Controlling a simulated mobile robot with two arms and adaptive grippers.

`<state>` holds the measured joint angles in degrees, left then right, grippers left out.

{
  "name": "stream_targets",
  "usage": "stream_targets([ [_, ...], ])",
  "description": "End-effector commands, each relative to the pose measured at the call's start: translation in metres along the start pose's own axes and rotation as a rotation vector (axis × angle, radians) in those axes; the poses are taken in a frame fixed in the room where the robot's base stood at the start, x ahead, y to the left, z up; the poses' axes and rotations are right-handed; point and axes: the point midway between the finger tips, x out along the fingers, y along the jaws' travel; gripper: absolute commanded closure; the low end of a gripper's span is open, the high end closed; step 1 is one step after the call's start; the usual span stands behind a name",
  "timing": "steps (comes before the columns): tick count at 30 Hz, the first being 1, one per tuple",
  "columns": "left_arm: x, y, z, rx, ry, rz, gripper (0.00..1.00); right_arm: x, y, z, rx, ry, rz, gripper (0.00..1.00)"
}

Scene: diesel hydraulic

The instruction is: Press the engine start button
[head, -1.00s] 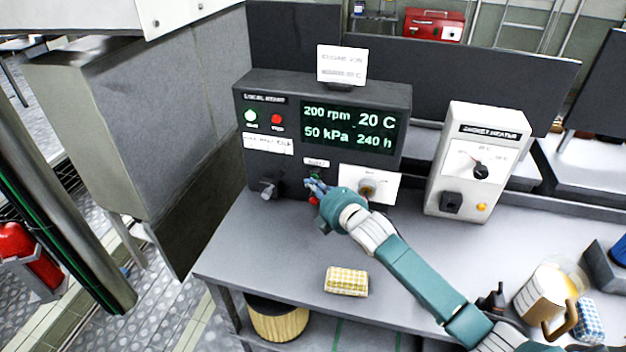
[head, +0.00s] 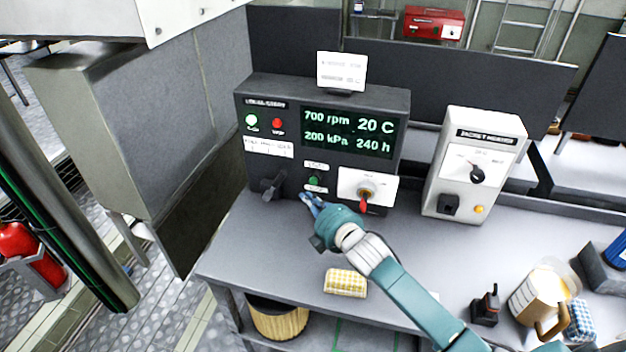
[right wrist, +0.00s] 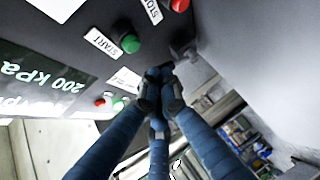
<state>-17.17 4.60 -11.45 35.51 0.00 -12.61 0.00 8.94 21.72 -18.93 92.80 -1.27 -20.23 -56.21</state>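The black control panel (head: 225,130) stands on the grey bench. Its green start button (head: 315,180) is on the lower middle of the front under a white label. In the right wrist view the green button (right wrist: 131,44) has a START label (right wrist: 103,41). A red button (right wrist: 180,4) beside a STOP label shows at the top edge. My right gripper (head: 312,203) is just below the green button in the head view, apart from it. In the right wrist view its blue fingers (right wrist: 160,75) are drawn together, with nothing seen between them. My left gripper is not in view.
The panel display (head: 347,130) reads 700 rpm, 20 C, 200 kPa and 240 h. A green lamp (head: 251,120) looks lit. A black handle (head: 274,184) and a red key (head: 363,206) flank the button.

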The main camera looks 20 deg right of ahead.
Motion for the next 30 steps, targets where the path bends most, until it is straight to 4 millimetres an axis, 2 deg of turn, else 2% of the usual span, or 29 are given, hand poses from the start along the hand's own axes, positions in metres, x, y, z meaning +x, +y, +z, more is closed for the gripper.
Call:
stream_targets([
  [7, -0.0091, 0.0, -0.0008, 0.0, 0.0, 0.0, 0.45, -0.0138, -0.0042, -0.0128, 0.002, 0.0, 0.001, 1.0],
  [30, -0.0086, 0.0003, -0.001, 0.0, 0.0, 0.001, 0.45, -0.0142, -0.0054, -0.0133, 0.0, 0.0, 0.001, 1.0],
])
